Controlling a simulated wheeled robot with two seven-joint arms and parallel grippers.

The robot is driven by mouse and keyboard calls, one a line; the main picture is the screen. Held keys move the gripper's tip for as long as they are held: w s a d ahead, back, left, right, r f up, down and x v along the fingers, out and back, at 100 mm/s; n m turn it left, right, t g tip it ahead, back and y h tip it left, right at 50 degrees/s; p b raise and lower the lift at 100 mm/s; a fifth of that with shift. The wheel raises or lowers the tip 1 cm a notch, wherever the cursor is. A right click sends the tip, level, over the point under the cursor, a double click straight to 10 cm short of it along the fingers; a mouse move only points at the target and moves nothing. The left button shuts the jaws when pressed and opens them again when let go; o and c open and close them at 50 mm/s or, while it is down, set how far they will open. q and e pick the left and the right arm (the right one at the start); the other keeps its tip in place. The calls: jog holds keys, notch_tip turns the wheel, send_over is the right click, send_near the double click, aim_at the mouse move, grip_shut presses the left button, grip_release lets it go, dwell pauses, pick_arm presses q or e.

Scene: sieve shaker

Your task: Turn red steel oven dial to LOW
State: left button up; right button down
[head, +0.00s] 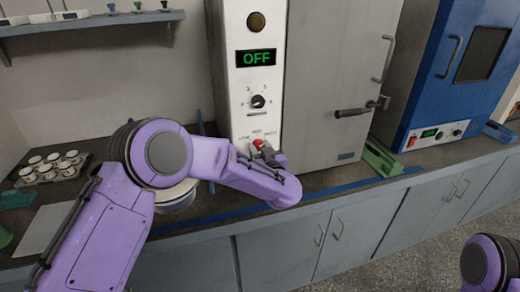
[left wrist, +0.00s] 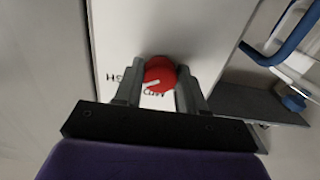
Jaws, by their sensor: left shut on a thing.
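The steel oven (head: 337,75) stands on the counter, with a white control panel on its left side. Its display (head: 256,57) reads OFF in green. A black dial (head: 258,101) sits below the display. The red dial (head: 258,144) is low on the panel, with small labels around it. In the left wrist view the red dial (left wrist: 159,74) sits between the two fingers, with a white pointer line on its face. My left gripper (left wrist: 158,88) is shut on it. In the head view my purple left arm partly covers the area below the dial. Only a piece of my right arm shows at the lower right.
A blue oven (head: 450,70) stands to the right, with a green bracket (head: 382,158) between. A tray of small cups (head: 50,168) and a white round container (head: 176,197) are on the counter at left. The oven's door handle (head: 361,108) juts out.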

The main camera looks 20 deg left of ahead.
pick_arm(q)
jog(key=shift+n+b, duration=9.05)
jog(key=shift+n, duration=2.85)
jog(key=o, duration=1.1)
jog(key=shift+r, duration=0.1)
jog(key=b+v, duration=0.1)
jog(key=v, duration=0.9)
jog(key=shift+s+d, duration=0.25)
